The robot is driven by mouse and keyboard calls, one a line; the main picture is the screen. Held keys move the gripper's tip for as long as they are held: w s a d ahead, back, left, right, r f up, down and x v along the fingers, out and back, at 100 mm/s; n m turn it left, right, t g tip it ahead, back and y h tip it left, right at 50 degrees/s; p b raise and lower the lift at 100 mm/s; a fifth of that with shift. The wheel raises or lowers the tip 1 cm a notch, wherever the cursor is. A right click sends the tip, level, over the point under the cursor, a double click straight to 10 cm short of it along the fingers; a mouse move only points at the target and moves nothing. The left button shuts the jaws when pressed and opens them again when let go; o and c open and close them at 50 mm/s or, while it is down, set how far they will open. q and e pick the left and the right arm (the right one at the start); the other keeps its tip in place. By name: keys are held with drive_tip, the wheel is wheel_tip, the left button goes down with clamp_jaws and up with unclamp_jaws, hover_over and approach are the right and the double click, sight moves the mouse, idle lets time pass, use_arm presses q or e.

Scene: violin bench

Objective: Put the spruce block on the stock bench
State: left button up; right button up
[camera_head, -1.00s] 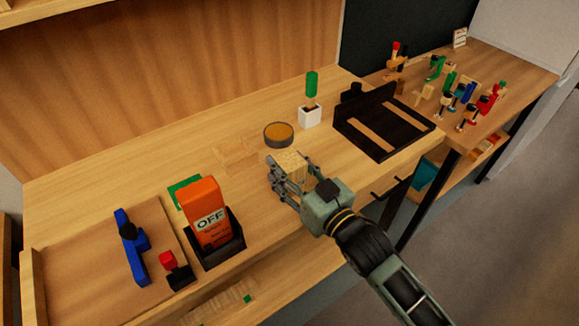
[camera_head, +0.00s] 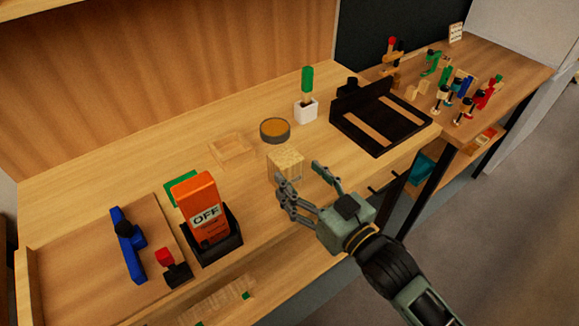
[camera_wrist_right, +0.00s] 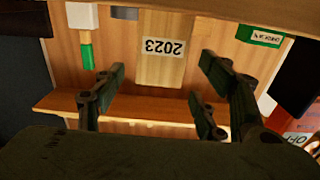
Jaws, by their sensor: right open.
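The spruce block (camera_head: 287,163), a pale light-grained block, stands on the long wooden bench (camera_head: 90,185) near its front edge. My right gripper (camera_head: 299,173) is open, with its fingers spread at the near side of the block and a gap between them. In the right wrist view, a pale wooden piece marked "2023" (camera_wrist_right: 163,62), which looks like the block, lies ahead between the open fingers (camera_wrist_right: 158,85). I cannot tell from the pictures which surface is called the stock bench. My left gripper is not in view.
A shallow wooden frame (camera_head: 232,149) and a round dark tin (camera_head: 275,131) lie behind the block. An orange "OFF" box (camera_head: 200,205) stands left. Clamps (camera_head: 465,90) crowd the right bench.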

drive_tip(key=v, duration=0.6)
